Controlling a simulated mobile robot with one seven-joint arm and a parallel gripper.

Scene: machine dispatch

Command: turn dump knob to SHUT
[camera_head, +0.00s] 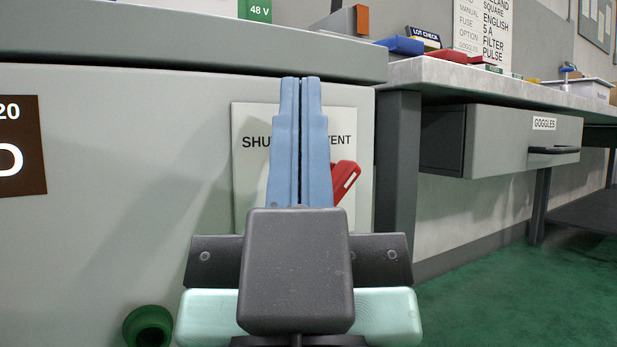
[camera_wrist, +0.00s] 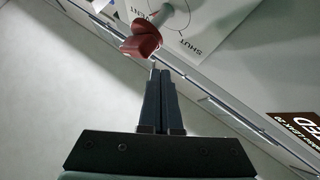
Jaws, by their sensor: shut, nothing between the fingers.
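The dump knob (camera_head: 345,181) is a red handle on a pale plate (camera_head: 251,180) fixed to the grey machine front. The plate reads SHUT at left and VENT at right, partly covered by my fingers. In the head view the red handle shows to the right of my fingers, tilted up to the right, on the VENT side. The red knob (camera_wrist: 141,40) also shows in the wrist view, with a grey stem behind it. My gripper (camera_head: 301,80) is shut and empty. Its fingertips (camera_wrist: 160,73) appear just beside the red handle; contact cannot be told.
A green round fitting (camera_head: 148,327) sticks out at the lower left. A brown sign (camera_head: 20,146) is on the panel. At right, an open drawer (camera_head: 520,136) labelled GOGGLES juts from under a bench (camera_head: 480,84). Green floor is clear at the lower right.

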